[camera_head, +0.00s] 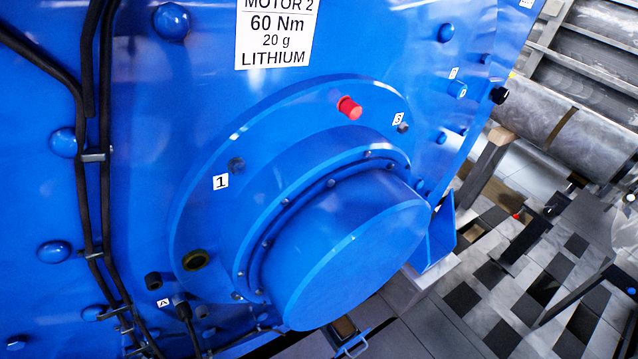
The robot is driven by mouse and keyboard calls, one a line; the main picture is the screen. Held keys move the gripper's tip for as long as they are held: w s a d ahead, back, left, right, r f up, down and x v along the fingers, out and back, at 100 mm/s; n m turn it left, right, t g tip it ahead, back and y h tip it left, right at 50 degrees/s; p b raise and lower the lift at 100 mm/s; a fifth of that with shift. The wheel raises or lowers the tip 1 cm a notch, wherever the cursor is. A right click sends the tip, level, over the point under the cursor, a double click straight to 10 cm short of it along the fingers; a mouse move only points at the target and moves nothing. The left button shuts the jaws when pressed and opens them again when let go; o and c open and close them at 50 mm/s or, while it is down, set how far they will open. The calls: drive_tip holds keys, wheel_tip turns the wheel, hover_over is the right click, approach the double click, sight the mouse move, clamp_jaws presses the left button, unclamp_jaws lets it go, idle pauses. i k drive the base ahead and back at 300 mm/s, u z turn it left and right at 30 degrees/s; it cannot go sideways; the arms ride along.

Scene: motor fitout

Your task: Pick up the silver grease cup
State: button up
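I cannot make out a silver grease cup in this view. My gripper is not in view either. A large blue motor housing (345,255) with a round protruding end cover fills the left and middle. A label (275,32) on it reads MOTOR 2, 60 Nm, 20 g, LITHIUM. A red plug (349,107) sticks out of the flange at the upper right. A round port with a dull brass-coloured rim (196,260) sits at the flange's lower left. Small tags mark 1 (220,182), 3 (397,119) and A (163,302) near fittings.
Black cables (95,190) run down the housing's left side. At the right, a checkered tile floor (540,270) lies below, with a brown post (485,165) and a large grey metal cylinder (560,125). A blue bracket (435,235) juts out beside the end cover.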

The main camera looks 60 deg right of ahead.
sight(342, 329)
drive_tip(key=u, duration=0.05)
drive_tip(key=k, duration=0.4)
drive_tip(key=z, duration=1.65)
